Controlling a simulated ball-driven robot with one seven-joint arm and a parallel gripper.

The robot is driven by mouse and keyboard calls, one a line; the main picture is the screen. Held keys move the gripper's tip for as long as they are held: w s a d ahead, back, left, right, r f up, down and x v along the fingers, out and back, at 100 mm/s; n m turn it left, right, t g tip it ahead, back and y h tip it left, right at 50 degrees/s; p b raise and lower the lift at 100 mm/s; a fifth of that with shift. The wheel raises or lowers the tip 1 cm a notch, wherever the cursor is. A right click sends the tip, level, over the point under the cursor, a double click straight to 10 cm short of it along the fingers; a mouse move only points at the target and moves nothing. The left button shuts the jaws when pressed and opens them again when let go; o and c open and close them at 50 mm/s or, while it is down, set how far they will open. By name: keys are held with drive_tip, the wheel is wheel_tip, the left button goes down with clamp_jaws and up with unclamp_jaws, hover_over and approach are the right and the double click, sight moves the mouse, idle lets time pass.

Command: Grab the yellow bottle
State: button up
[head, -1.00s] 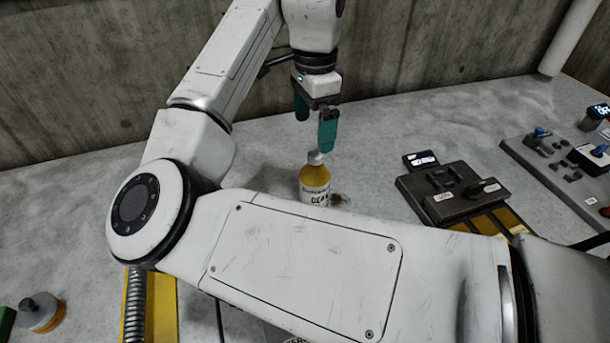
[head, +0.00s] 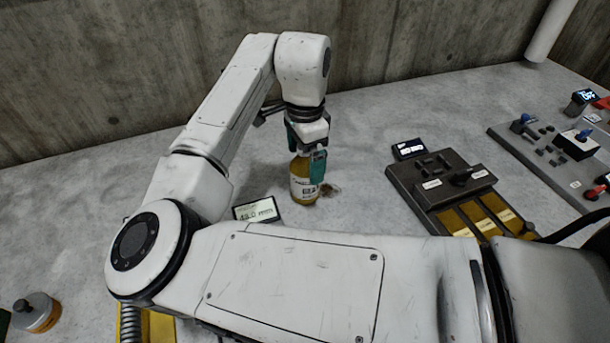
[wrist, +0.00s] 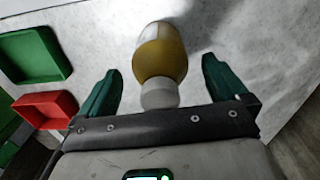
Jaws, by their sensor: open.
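The yellow bottle (head: 303,188) stands upright on the grey table in the head view, with a white label on its side. Its top is hidden behind my gripper (head: 305,162) there. My gripper is open, with one green finger on each side of the bottle's upper part. In the wrist view the bottle (wrist: 160,58) and its pale cap lie between the two green fingers of my gripper (wrist: 160,82), with a visible gap on each side. The cap is close to the palm.
A small display (head: 256,210) reading about 43.0 mm stands left of the bottle. A dark control box (head: 440,181) with yellow panels is to the right, and a grey control panel (head: 560,160) lies beyond it. Green (wrist: 32,56) and red (wrist: 45,108) trays show in the wrist view.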

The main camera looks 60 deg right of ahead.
drive_tip(key=c, duration=1.6)
drive_tip(key=shift+c, duration=0.5)
drive_tip(key=shift+r, duration=0.1)
